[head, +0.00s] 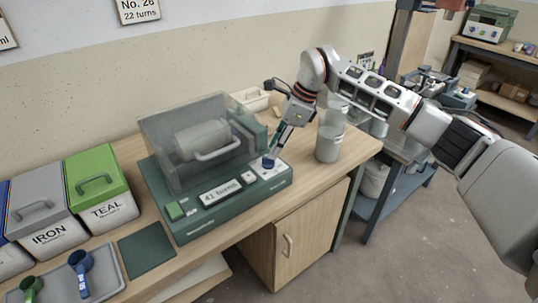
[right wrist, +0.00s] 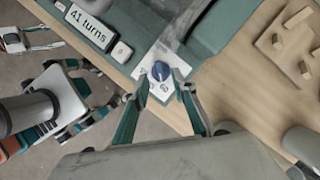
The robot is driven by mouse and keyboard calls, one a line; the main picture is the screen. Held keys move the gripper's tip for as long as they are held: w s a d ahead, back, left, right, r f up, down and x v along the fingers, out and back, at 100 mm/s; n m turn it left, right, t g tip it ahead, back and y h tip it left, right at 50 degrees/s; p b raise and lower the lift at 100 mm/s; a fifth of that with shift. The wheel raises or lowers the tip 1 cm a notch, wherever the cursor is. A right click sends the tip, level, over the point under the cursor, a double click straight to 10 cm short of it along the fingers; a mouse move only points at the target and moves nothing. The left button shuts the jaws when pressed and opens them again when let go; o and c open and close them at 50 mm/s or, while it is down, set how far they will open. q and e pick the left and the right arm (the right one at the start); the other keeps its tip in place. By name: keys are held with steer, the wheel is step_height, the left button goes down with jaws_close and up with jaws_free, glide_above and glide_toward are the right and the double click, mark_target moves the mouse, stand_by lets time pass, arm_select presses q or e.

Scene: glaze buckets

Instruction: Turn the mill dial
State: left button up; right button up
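The mill (head: 215,170) is a green machine with a clear grey hood over a pale drum. Its display (head: 221,192) reads 41 turns. The blue mill dial (head: 268,162) sits on a white plate at the right end of the front panel and shows in the right wrist view (right wrist: 161,71). My right gripper (head: 274,150) points down at the dial. In the right wrist view its fingers are apart, one to each side of the dial; contact cannot be made out. My left gripper (right wrist: 52,37) appears at the upper left there, small, with its fingers apart.
A wall sign (head: 137,10) reads No. 26, 22 turns. A translucent jar (head: 330,140) stands close to the right of my gripper. Lidded buckets, IRON (head: 45,215) and TEAL (head: 105,190), stand left of the mill. A grey tray (head: 108,272) holds green and blue scoops.

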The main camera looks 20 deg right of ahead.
mark_target(268, 161)
steer(key=shift+x, duration=1.8)
jaws_close()
